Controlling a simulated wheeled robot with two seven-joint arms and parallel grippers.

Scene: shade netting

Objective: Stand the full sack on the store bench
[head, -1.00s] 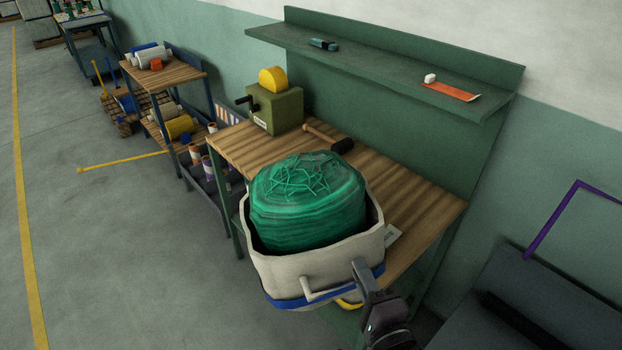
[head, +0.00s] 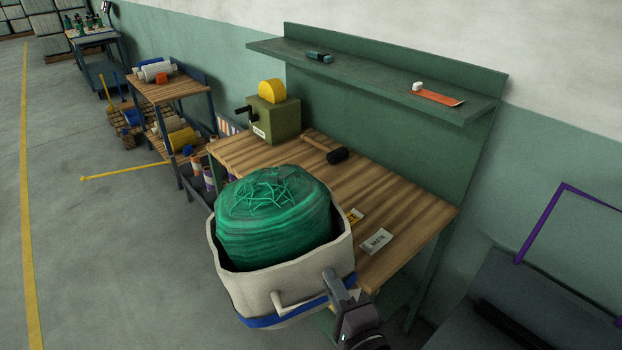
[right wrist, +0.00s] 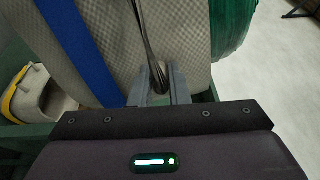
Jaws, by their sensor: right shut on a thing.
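The full sack (head: 290,270) is off-white with a blue band, open at the top and packed with green netting (head: 275,215). It appears upright in front of the store bench (head: 400,200), covering part of its front edge; I cannot tell whether it touches the bench. My right gripper (head: 335,287) is shut on a handle at the sack's side. In the right wrist view the jaws (right wrist: 160,88) close on the handle (right wrist: 152,45) against the sack's cloth (right wrist: 185,40). My left gripper is not in view.
On the bench are a green machine (head: 275,118) with a yellow top, a black-headed mallet (head: 337,155) and a card (head: 377,241). A shelf (head: 380,80) overhangs the back. A purple-railed cart (head: 535,300) stands right. The bench's middle and right are mostly clear.

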